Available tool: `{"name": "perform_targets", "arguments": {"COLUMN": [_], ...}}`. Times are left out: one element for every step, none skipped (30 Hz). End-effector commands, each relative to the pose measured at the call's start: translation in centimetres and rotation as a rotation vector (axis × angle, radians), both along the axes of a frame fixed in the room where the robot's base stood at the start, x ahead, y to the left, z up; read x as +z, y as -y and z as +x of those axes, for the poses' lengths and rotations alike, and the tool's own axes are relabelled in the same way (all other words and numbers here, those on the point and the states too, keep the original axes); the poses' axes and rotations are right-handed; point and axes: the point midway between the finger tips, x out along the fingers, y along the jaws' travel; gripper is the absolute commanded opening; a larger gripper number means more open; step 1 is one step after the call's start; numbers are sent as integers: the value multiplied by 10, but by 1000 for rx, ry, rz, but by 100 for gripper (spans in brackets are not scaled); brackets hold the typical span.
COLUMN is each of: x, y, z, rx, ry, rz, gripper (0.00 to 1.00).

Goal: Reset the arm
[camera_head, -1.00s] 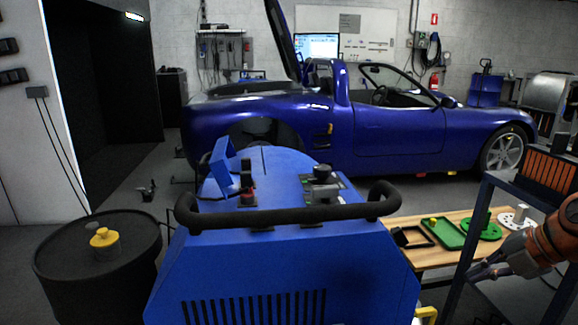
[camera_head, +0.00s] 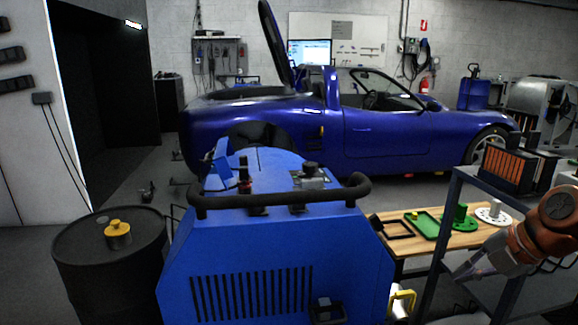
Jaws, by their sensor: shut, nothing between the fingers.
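My arm (camera_head: 545,225) shows at the right edge of the head view, orange and dark, folded beside the dark shelf frame. My gripper (camera_head: 462,274) is at its lower left end, grey and small in the picture, in front of the wooden table. It looks shut and holds nothing visible. It is apart from the green parts on the table.
A blue machine (camera_head: 265,255) with a black handlebar stands ahead. A black drum (camera_head: 100,270) is at left. A wooden table (camera_head: 465,240) at right holds a green tray (camera_head: 421,226) and a green round part (camera_head: 460,222). A blue car (camera_head: 390,135) stands behind.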

Motion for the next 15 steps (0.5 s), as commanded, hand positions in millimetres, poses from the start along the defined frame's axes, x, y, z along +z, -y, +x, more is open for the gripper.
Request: {"name": "perform_targets", "arguments": {"x": [12, 15, 22, 26, 30, 37, 41, 47, 53, 60, 66, 76, 84, 91, 100], "y": [-6, -9, -13, -17, -21, -27, -31, -36, -43, -49, -55, -64, -71, -78, -89], "z": [-1, -1, -2, -2, -3, -4, -5, -6, -8, -10, -11, -14, -17, -19, -24], "rx": [-9, -18, -30, -40, -49, -64, -74, -87, -105, -121, -138, -167, -191, -216, -251], "ry": [-10, -17, -28, -36, -45, -58, -68, -81, -97, -112, -128, -150, -170, -191, -221], "rz": [4, 8, 10, 13, 17, 23, 27, 30, 36, 40, 45, 52, 57, 63, 67], "gripper": [0, 0, 0, 0, 0, 0, 0, 0, 0, 0, 0, 0, 0, 0, 0]}}
